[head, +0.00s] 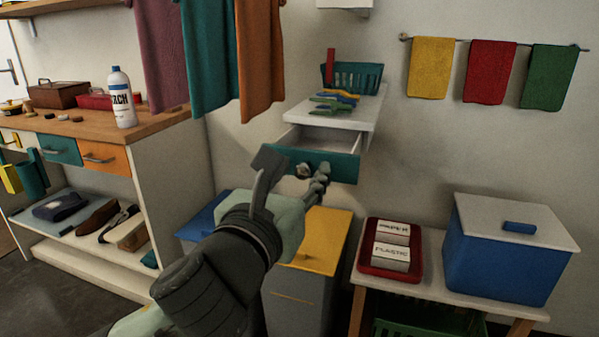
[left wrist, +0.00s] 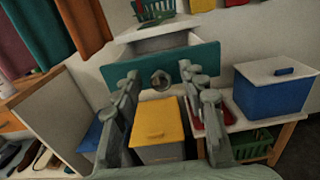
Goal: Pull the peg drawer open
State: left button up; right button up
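The peg drawer (head: 340,167) has a teal front and a round metal knob (left wrist: 160,80). It hangs under a white wall shelf (head: 358,110) and stands pulled out, its pale inside showing. In the left wrist view the teal front (left wrist: 205,57) lies ahead of the fingers. My left gripper (head: 292,176) is in front of the drawer, fingers spread. In the left wrist view the knob appears between the open fingertips, and neither finger is visibly closed on it. Part of the drawer front is hidden behind the gripper in the head view. My right gripper is not in view.
Coloured pegs (head: 335,101) and a teal basket (head: 352,77) sit on the shelf. Below are a yellow-lidded bin (head: 326,238), a blue box (head: 505,255) and a red tray (head: 374,270). Hanging cloths (head: 208,60) are at the upper left.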

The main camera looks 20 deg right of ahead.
pick_arm(q)
jog(key=v, duration=0.7)
jog(key=shift+s, duration=0.2)
jog(key=shift+a, duration=0.1)
jog(key=w+a+f+n+g+y, duration=0.1)
jog(key=w+a+f+n+y, duration=0.2)
jog(key=a+f+n, duration=0.35)
jog(key=w+a+f+n+g+y, duration=0.2)
jog(key=w+a+f+n, duration=0.1)
jog(key=f+n, duration=0.6)
jog(key=w+a+f+n+g+y, duration=0.1)
jog(key=w+a+f+n+y, duration=0.15)
jog(key=a+f+n, duration=0.4)
jog(key=s+a+f+n+g+y, duration=0.1)
jog(key=s+a+f+n+g, duration=0.25)
jog(key=f, duration=0.55)
jog(key=s+a+f+n+y, duration=0.1)
jog(key=s+a+f+n, duration=0.2)
jog(key=a+f+n, duration=0.35)
jog(key=s+a+f+n+g+y, duration=0.1)
jog(key=s+a+f+n+g, duration=0.1)
jog(key=s+a+f+n, duration=0.2)
jog(key=s+a+f+n+g+y, duration=0.1)
jog(key=s+a+f+n, duration=0.4)
jog(key=s+f, duration=0.5)
jog(key=shift+s+a+f+g, duration=0.15)
jog(key=shift+s+f+g, duration=0.25)
jog(key=shift+f+g, duration=0.25)
